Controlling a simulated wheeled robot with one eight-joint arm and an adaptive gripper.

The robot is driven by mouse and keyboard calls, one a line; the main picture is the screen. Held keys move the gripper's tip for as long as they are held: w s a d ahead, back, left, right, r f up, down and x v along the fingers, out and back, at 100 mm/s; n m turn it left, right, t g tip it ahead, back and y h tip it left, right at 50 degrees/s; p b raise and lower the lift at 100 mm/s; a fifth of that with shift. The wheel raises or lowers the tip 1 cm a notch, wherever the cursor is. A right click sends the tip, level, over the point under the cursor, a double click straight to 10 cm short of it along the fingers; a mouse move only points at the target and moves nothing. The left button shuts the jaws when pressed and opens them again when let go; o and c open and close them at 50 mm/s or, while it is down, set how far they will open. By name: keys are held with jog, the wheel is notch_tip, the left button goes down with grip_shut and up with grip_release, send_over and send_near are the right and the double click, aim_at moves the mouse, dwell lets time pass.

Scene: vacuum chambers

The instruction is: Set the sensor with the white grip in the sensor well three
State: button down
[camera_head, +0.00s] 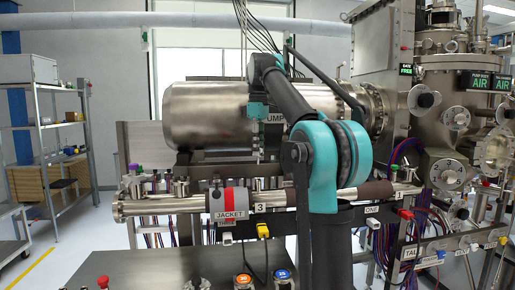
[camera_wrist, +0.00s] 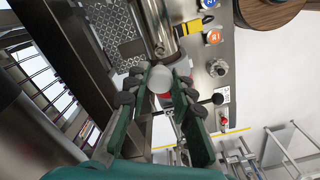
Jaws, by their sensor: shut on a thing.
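In the wrist view, my gripper (camera_wrist: 160,88) is shut on the round white grip (camera_wrist: 159,78) of a sensor. The sensor's stem below the grip is hidden. In the head view, my gripper (camera_head: 258,150) points down above the horizontal steel pipe (camera_head: 160,205), apart from it. The held sensor is too small to make out clearly there. A label "3" (camera_head: 261,207) is on the pipe, just right of the grey and red jacket (camera_head: 228,202). The opening of well three cannot be made out.
A large steel cylinder (camera_head: 205,115) lies behind my gripper. A yellow connector (camera_head: 263,231) and orange (camera_head: 243,280) and blue (camera_head: 283,275) knobs are below. My arm hides part of the pipe.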

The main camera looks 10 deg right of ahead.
aim_at(258, 160)
jog(key=shift+f, duration=2.3)
jog(key=shift+f, duration=2)
dwell(1.0)
jog(key=c, duration=1.2)
grip_release()
jog(key=shift+r, duration=0.1)
jog(key=shift+r, duration=3.45)
jog(key=shift+s, duration=0.15)
